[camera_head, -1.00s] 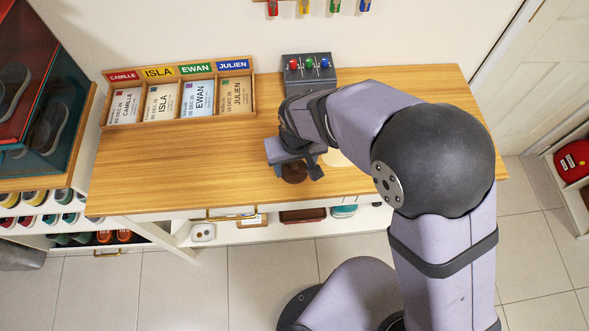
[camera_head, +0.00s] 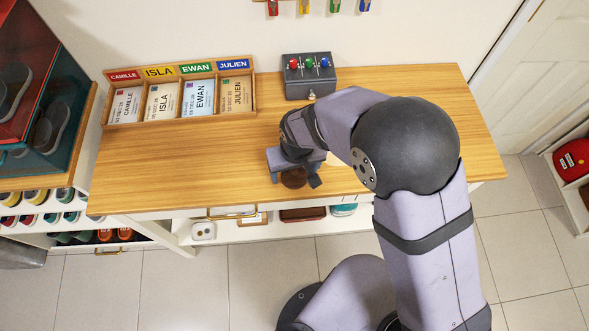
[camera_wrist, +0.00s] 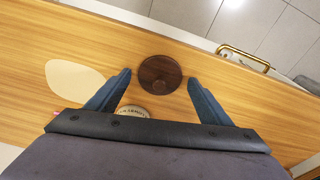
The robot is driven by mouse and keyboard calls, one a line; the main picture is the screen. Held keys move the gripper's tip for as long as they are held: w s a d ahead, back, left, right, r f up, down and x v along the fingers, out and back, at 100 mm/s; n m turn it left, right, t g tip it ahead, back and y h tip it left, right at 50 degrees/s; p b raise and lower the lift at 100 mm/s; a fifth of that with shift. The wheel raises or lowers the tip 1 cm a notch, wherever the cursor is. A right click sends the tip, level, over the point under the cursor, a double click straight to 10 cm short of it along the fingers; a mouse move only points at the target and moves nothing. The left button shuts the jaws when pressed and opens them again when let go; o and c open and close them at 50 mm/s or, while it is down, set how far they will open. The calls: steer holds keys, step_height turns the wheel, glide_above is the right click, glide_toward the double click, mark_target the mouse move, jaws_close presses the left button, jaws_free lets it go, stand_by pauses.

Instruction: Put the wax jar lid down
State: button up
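The wax jar lid, a dark brown round disc with a small knob (camera_wrist: 160,73), lies on the wooden bench top. It also shows in the head view as a brown disc (camera_head: 294,178) near the bench's front edge. My gripper (camera_wrist: 158,77) is open, with one finger on each side of the lid and a visible gap to both. A round pale top with lettering (camera_wrist: 134,111), perhaps the jar, is partly hidden behind my gripper's palm in the wrist view.
A cream patch (camera_wrist: 75,80) lies on the bench beside my gripper. A name-labelled card rack (camera_head: 180,98) stands at the back left. A grey box with coloured knobs (camera_head: 310,77) stands at the back. The bench's left front is clear.

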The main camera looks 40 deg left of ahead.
mark_target(296, 182)
step_height(296, 182, up, 12)
steer(key=d+b, duration=0.1)
steer(key=shift+s+b, duration=0.35)
steer(key=shift+s, duration=0.1)
stand_by(0.3)
steer(key=w+d+m, duration=0.3)
steer(key=w+d, duration=0.2)
steer(key=d, duration=0.5)
steer(key=w+d+m, duration=0.2)
steer(key=w+d, duration=0.3)
steer(key=d, duration=0.4)
steer(key=s+d+f+m, duration=0.1)
steer(key=s+d+m, duration=0.2)
steer(key=d, duration=0.7)
steer(key=s+d+f+m+h, duration=0.1)
steer(key=s+d+m, duration=0.1)
steer(key=d, duration=0.8)
steer(key=shift+s+m+g, duration=0.4)
steer(key=shift+m, duration=0.1)
